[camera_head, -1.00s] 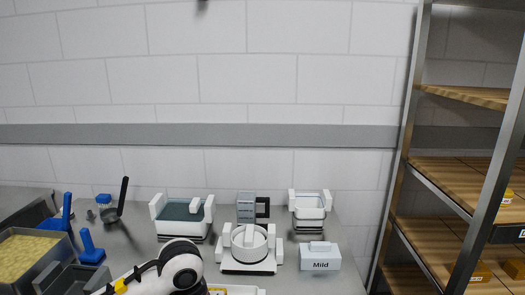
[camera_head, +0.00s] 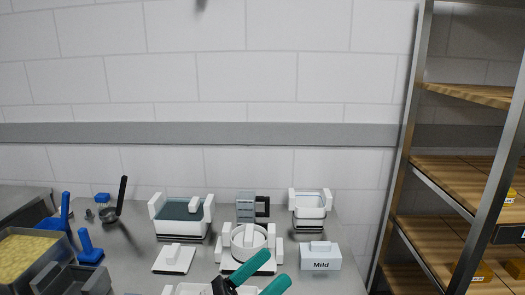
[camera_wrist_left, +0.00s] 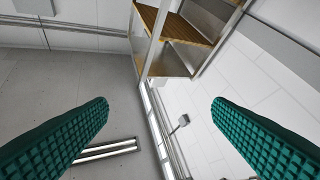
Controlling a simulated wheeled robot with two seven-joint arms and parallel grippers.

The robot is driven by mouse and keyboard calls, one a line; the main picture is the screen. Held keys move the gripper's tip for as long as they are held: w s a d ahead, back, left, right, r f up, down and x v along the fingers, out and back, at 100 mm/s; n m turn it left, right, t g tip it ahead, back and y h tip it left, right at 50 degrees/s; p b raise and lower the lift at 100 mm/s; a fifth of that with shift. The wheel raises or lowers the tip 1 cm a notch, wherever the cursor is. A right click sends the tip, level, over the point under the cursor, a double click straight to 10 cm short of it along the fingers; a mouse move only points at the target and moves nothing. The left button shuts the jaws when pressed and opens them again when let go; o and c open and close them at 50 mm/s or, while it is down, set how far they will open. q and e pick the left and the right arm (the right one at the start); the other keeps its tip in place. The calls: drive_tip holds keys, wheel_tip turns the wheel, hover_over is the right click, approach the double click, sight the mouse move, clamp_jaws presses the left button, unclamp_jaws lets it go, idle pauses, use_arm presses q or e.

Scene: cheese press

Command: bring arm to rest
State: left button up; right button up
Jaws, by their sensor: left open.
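My left gripper (camera_head: 268,272) shows at the bottom centre of the head view, its two teal fingers apart and pointing up to the right. Its fingers overlap the view of the lower edge of the round white mould (camera_head: 246,243); I cannot tell whether they touch. In the left wrist view the ridged teal fingers are wide apart (camera_wrist_left: 159,104), with nothing held between them. Behind them are the floor, the wall and a shelf rack. My right gripper is not in view.
The grey table carries a white tub (camera_head: 182,216), a smaller white container (camera_head: 310,210), a "Mild" box (camera_head: 320,261), a flat white lid (camera_head: 174,259), a black-handled ladle (camera_head: 118,202), blue tools (camera_head: 89,247) and a yellow-filled tray (camera_head: 32,258). A shelf rack (camera_head: 462,172) stands right.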

use_arm(q)
drive_tip(key=w+a+f+n+t+y, duration=0.25)
drive_tip(key=a+n+y, duration=0.3)
drive_tip(key=n, duration=0.35)
drive_tip(key=w+a+f+n+t+y, duration=0.1)
drive_tip(key=a+f+n+t+y, duration=0.25)
drive_tip(key=n+y, duration=0.45)
drive_tip(key=w+a+f+n+t+y, duration=0.2)
drive_tip(key=a+f+n+y, duration=0.25)
drive_tip(key=n, duration=0.55)
drive_tip(key=s+a+f+n+g+y, duration=0.45)
drive_tip(key=f+n, duration=0.25)
drive_tip(key=f, duration=0.3)
drive_tip(key=s+a+f+n+g+h, duration=0.1)
drive_tip(key=s+f+n+g, duration=0.3)
drive_tip(key=s+f+g, duration=0.4)
drive_tip(key=s+a+f+n+g+h, duration=0.15)
drive_tip(key=s+f+n+g, duration=0.35)
drive_tip(key=s, duration=0.5)
wheel_tip(320, 180, down, 25)
drive_tip(key=s+m+y+p, duration=0.1)
drive_tip(key=s+p, duration=0.1)
drive_tip(key=p, duration=0.1)
drive_tip(key=s+a+f+g+p, duration=0.1)
drive_tip(key=s+a+f, duration=0.2)
drive_tip(key=s+f, duration=0.9)
drive_tip(key=s, duration=0.3)
drive_tip(key=shift+s+f, duration=0.25)
